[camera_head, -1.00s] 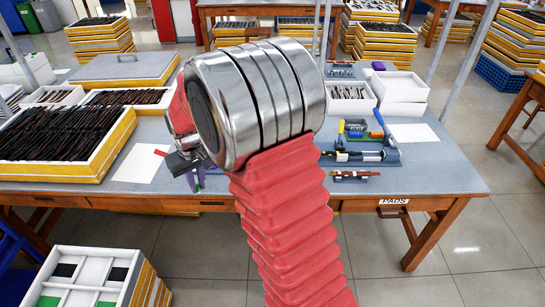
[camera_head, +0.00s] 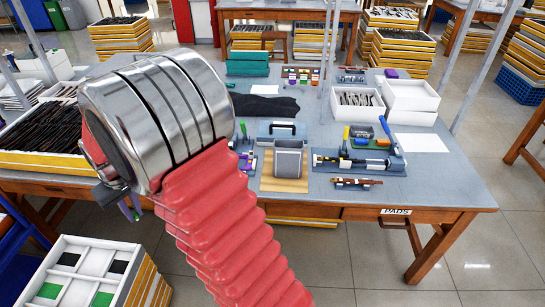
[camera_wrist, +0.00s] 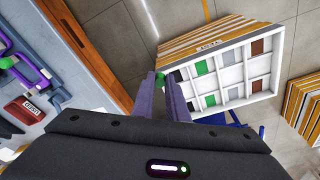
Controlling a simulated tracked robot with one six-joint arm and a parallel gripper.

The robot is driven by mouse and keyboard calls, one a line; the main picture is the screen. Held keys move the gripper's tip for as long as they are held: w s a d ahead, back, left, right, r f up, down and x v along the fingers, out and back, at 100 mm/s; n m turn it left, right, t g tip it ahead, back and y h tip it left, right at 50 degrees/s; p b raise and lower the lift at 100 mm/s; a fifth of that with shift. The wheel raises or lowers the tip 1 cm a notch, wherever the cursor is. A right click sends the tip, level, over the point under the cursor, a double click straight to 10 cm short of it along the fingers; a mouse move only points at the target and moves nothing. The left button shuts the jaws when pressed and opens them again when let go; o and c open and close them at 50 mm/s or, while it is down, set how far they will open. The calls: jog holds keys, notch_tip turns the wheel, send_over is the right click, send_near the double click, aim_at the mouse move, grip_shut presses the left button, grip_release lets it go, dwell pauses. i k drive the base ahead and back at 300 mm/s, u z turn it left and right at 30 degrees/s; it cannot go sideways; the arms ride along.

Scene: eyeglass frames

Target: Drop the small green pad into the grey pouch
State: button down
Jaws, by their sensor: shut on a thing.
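The small green pad (camera_wrist: 160,77) sits between the tips of my gripper's purple fingers (camera_wrist: 161,86) in the wrist view. The grey pouch (camera_head: 289,159) stands upright and open at the top on a tan board at the middle of the table, well to the right of my gripper. The pouch does not show clearly in the wrist view.
A white compartment tray (camera_head: 124,253) with green and black pads stands low at the front left; it also shows in the wrist view (camera_wrist: 246,51). A blue-handled tool fixture (camera_head: 352,162) is right of the pouch. A black cloth (camera_head: 262,107) lies behind it.

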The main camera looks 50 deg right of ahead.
aim_at(292, 171)
jog(key=u, duration=0.5)
jog(key=k, duration=1.3)
jog(key=z, duration=0.3)
jog(key=i, duration=0.75)
jog(key=z, duration=0.75)
jog(key=i, duration=0.6)
jog(key=z, duration=0.25)
